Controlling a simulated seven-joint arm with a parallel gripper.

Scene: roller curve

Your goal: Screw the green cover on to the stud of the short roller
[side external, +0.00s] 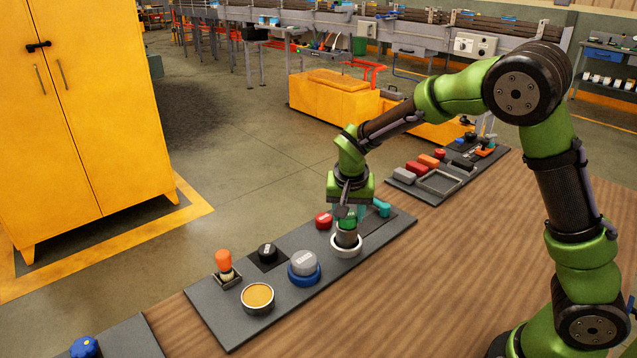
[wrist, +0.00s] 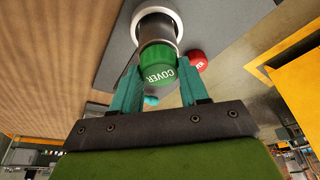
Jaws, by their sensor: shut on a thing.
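The green cover (side external: 346,222), marked COVER in the wrist view (wrist: 157,66), sits at the top end of a dark grey upright roller (side external: 346,239). The roller stands in a white ring (side external: 346,251) on the dark board and also shows in the wrist view (wrist: 154,28). My gripper (side external: 347,213) comes from above, its teal fingers on either side of the cover in the wrist view (wrist: 162,83). It is shut on the cover. The stud is hidden under the cover. I cannot tell whether the cover is seated or threaded.
A red cap (side external: 324,220) and a teal piece (side external: 381,208) lie close to the roller. On the same board are a grey-topped blue holder (side external: 304,268), a round tan-topped cup (side external: 258,297), a black knob (side external: 268,253) and an orange-handled tool (side external: 224,262). The wooden table (side external: 430,275) is clear in front.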

